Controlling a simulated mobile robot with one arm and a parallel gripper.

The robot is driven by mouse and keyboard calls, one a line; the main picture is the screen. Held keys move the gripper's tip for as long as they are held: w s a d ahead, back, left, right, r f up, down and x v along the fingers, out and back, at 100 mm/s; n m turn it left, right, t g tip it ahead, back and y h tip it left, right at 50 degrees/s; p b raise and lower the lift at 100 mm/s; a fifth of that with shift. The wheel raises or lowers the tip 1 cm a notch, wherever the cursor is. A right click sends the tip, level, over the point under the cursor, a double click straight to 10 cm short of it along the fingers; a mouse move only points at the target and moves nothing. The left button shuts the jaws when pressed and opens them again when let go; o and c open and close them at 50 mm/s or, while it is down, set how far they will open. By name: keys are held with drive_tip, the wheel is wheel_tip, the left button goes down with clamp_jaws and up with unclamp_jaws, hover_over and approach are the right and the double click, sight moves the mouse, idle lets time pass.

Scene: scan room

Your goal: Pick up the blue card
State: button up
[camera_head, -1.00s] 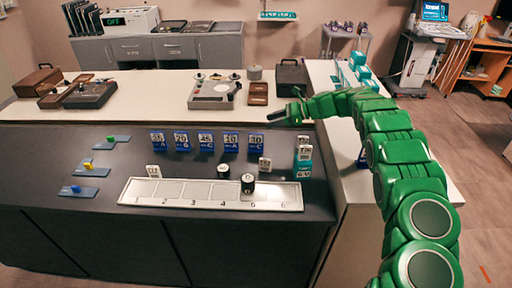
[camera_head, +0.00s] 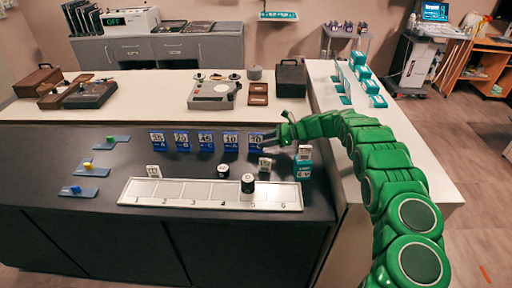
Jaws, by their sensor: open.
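Several upright blue cards with white number panels stand in a row on the dark counter, from the leftmost card (camera_head: 157,142) through the middle card (camera_head: 206,142) to the rightmost card (camera_head: 255,146). The picture does not tell which one the task names. My gripper (camera_head: 268,142) is open at the right end of the row, its fingers pointing left. It appears close to the rightmost card and overlaps its right edge in the view. I cannot tell whether it touches the card. No card is seen held.
Small white blocks (camera_head: 265,164) and a teal box (camera_head: 303,171) stand near my gripper. Blue plates (camera_head: 87,170) with coloured knobs lie left. A tape-recorder-like device (camera_head: 214,95) sits behind.

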sight(256, 149)
drive_tip(key=x, duration=0.4)
drive_tip(key=shift+w+a+f, duration=0.15)
drive_tip(key=shift+f, duration=0.15)
clamp_jaws()
